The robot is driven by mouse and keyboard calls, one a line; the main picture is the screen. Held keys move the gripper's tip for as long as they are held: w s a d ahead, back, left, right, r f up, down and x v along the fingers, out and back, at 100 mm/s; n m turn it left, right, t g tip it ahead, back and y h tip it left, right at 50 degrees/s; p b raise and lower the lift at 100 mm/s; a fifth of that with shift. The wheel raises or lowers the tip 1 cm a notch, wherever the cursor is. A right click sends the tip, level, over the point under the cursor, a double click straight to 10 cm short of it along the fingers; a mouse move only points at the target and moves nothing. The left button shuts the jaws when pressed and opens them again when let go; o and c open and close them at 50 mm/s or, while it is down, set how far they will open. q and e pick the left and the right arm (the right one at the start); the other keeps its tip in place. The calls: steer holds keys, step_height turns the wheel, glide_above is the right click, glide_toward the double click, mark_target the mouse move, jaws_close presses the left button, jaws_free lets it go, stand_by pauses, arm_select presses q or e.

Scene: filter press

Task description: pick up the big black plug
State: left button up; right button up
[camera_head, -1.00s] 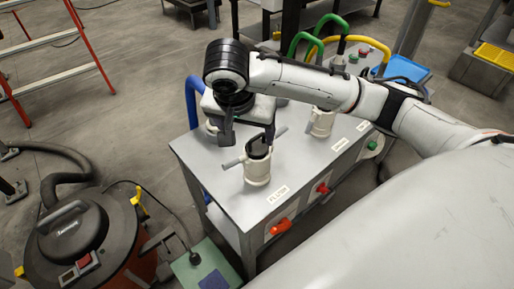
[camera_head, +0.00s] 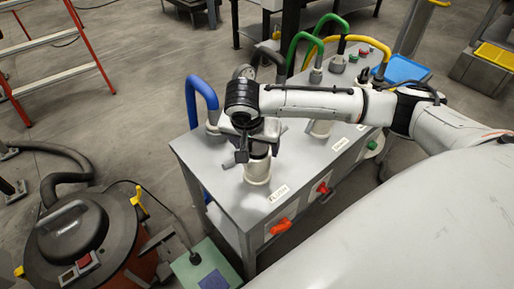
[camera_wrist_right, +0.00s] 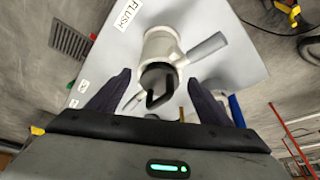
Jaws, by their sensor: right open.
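The big black plug (camera_wrist_right: 157,80) sits in the mouth of a white cup-like fitting (camera_wrist_right: 160,42) labelled FLUSH, with its dark loop handle towards the wrist camera. In the head view the same fitting (camera_head: 257,172) stands upright on the grey table, and the plug is mostly hidden by my gripper. My right gripper (camera_head: 258,153) is open and right above the plug. In the right wrist view its two dark fingers (camera_wrist_right: 160,97) stand on either side of the plug's handle, apart from it. My left gripper is not in view.
The grey table (camera_head: 225,190) holds a blue hose (camera_head: 200,92), green hoses and a second white fitting (camera_head: 321,128). Red-orange valve handles (camera_head: 281,227) stick out of its front. A vacuum (camera_head: 75,240) stands on the floor at left, near a green box (camera_head: 205,268).

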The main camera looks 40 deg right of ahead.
steer(key=c, duration=1.2)
